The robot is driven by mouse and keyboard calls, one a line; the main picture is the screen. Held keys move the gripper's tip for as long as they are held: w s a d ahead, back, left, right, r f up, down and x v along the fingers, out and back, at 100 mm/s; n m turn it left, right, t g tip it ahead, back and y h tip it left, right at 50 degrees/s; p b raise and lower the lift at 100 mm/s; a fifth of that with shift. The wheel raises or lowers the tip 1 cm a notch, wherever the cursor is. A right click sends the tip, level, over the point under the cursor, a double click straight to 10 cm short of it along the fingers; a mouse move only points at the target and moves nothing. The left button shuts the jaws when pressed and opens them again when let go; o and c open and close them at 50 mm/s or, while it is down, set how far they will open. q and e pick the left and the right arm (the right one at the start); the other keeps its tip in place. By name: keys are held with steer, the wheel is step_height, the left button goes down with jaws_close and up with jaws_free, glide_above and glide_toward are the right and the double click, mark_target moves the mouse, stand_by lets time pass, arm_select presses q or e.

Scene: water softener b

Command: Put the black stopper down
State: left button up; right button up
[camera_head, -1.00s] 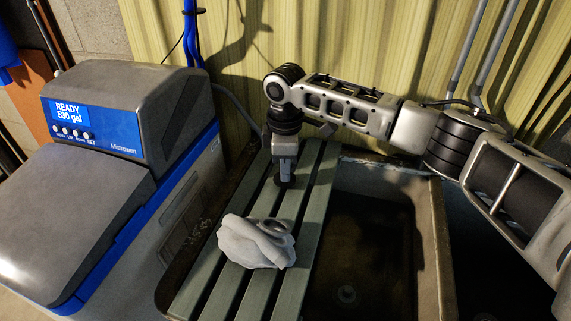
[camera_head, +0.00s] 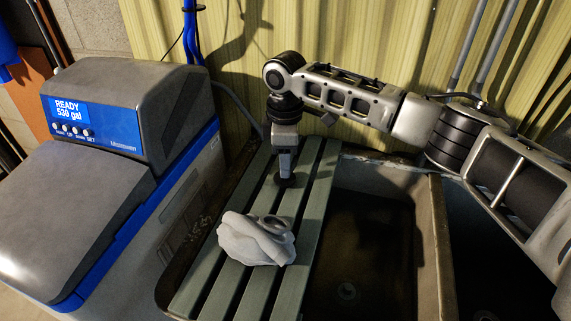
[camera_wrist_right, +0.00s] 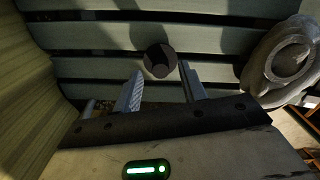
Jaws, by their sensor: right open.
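The black stopper (camera_wrist_right: 160,61) is a small dark round piece on the green slatted board (camera_wrist_right: 215,40). In the head view the stopper (camera_head: 288,182) shows as a dark spot just below my right gripper (camera_head: 286,174). In the right wrist view my right gripper (camera_wrist_right: 160,86) has its two fingers spread apart, with nothing held between them. The stopper appears just beyond the fingertips, free of both. My left gripper is not in view.
A crumpled pale cloth (camera_head: 250,242) with a grey ring on it lies on the slats, nearer the front. The open sink basin (camera_head: 372,225) is right of the board. The water softener (camera_head: 130,150) stands left. A ribbed wall (camera_head: 330,40) is close behind.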

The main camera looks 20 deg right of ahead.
step_height(320, 180, up, 10)
steer(key=shift+b, duration=0.35)
